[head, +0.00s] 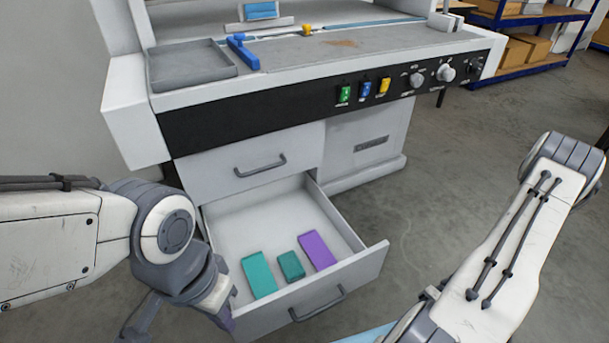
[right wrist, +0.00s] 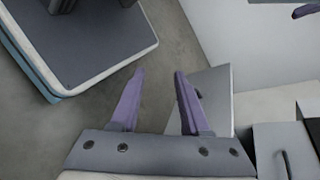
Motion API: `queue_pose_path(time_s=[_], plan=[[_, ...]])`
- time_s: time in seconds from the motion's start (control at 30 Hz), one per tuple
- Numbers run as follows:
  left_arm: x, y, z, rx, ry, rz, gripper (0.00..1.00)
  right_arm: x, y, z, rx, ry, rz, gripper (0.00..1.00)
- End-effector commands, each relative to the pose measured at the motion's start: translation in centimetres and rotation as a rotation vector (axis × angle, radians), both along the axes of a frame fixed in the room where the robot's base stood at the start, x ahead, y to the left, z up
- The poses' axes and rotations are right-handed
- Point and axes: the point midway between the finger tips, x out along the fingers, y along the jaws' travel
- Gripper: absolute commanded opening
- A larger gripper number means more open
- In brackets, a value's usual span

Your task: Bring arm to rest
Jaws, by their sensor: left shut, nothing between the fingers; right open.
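My left arm comes in from the left in the head view, bent down at its wrist. My left gripper (head: 228,322) is low beside the left side of the open drawer (head: 356,262), mostly hidden behind its own wrist; it is shut and empty. My right arm (head: 520,235) stands at the right of the head view, clear of the drawer, its gripper out of that picture. In the right wrist view my right gripper (right wrist: 160,74) is open, its two purple fingers apart with nothing between them.
The drawer holds a teal block (head: 259,275), a smaller dark teal block (head: 291,265) and a purple block (head: 317,250). Above it is a workbench (head: 390,48) with a grey tray (head: 190,64) and a blue tool (head: 242,52). Open floor (head: 440,170) lies right of the drawer.

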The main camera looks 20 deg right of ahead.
Motion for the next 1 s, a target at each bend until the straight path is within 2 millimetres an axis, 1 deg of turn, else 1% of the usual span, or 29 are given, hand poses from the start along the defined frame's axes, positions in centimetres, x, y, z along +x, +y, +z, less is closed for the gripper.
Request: queue_pose_path(time_s=[0.17, 0.27, 0.3, 0.37, 0.4, 0.47, 0.53, 0.67, 0.7, 0.8, 0.9, 1.0], plan=[[0.0, 0.0, 0.0, 0.000, 0.000, 0.000, 0.00, 3.0, 0.0, 2.8, -0.155, 0.012, 0.187, 0.46], [0.0, 0.0, 0.0, 0.000, 0.000, 0.000, 0.00, 5.3, 1.0, 5.1, -0.277, 0.000, 0.320, 0.46], [0.0, 0.0, 0.0, 0.000, 0.000, 0.000, 0.00, 6.2, 1.6, 6.1, -0.328, -0.013, 0.372, 0.46], [0.0, 0.0, 0.0, 0.000, 0.000, 0.000, 0.00, 7.5, 2.8, 7.6, -0.402, -0.037, 0.446, 0.46], [0.0, 0.0, 0.0, 0.000, 0.000, 0.000, 0.00, 8.1, 3.7, 8.5, -0.450, -0.058, 0.493, 0.46], [0.0, 0.0, 0.0, 0.000, 0.000, 0.000, 0.00, 9.1, 5.3, 10.0, -0.519, -0.101, 0.559, 0.46], [0.0, 0.0, 0.0, 0.000, 0.000, 0.000, 0.00, 9.8, 7.3, 11.7, -0.594, -0.160, 0.630, 0.46], [0.0, 0.0, 0.0, 0.000, 0.000, 0.000, 0.00, 10.2, 11.5, 14.7, -0.708, -0.301, 0.743, 0.46], [0.0, 0.0, 0.0, 0.000, 0.000, 0.000, 0.00, 10.1, 12.8, 15.6, -0.736, -0.350, 0.772, 0.46], [0.0, 0.0, 0.0, 0.000, 0.000, 0.000, 0.00, 9.3, 15.7, 17.5, -0.785, -0.473, 0.829, 0.46], [0.0, 0.0, 0.0, 0.000, 0.000, 0.000, 0.00, 8.2, 17.9, 19.0, -0.809, -0.580, 0.867, 0.46], [0.0, 0.0, 0.0, 0.000, 0.000, 0.000, 0.00, 7.1, 19.6, 20.1, -0.815, -0.669, 0.890, 0.46]])
